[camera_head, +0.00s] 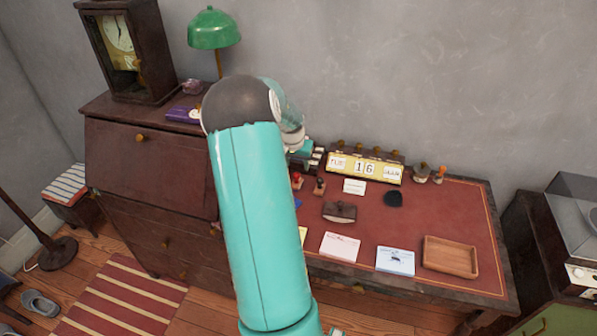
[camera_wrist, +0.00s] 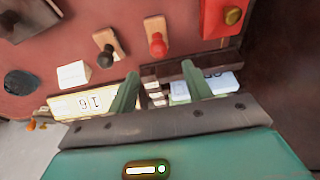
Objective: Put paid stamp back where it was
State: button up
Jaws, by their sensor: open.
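Two hand stamps stand on the red desk top, one with a red handle (camera_wrist: 157,43) and one with a black handle (camera_wrist: 107,50), each on a wooden base. They also show small in the head view, the red-handled stamp (camera_head: 297,180) left of the dark-handled stamp (camera_head: 320,185). No lettering is readable, so I cannot tell which is the paid stamp. My gripper (camera_wrist: 160,72) is open, with its two green fingers apart and no stamp between them. In the wrist view its fingertips lie just below the stamps. In the head view my arm partly hides it.
The desk (camera_head: 470,215) holds a perpetual calendar (camera_head: 365,167), a rocker blotter (camera_head: 340,211), a small white card (camera_head: 354,187), paper pads (camera_head: 341,246) and a wooden tray (camera_head: 450,257). A red box with a gold knob (camera_wrist: 222,18) is near the stamps. Bare desk shows at right.

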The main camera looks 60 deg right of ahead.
jog(key=shift+v, duration=1.55)
jog(key=shift+w, duration=0.1)
jog(key=w+a+r+n+t+y, duration=0.15)
jog(key=w+a+r, duration=0.3)
jog(key=a, duration=0.55)
jog(key=w+a+r+n+t, duration=0.1)
jog(key=w+a+r+n, duration=0.2)
jog(key=a+r, duration=0.5)
jog(key=w+a+r+n+t+y, duration=0.1)
jog(key=w+a+r+n, duration=0.25)
jog(key=a, duration=0.95)
jog(key=s+a+r+n+t, duration=0.1)
jog(key=s+a+n, duration=0.3)
jog(key=a, duration=0.8)
jog(key=s+a+r+n, duration=0.3)
jog(key=s+a, duration=0.4)
jog(key=a, duration=0.6)
jog(key=shift+s+a+n+t+y, duration=0.25)
jog(key=shift+a+n+t+y, duration=0.15)
jog(key=shift+n, duration=0.2)
jog(key=shift+d, duration=0.2)
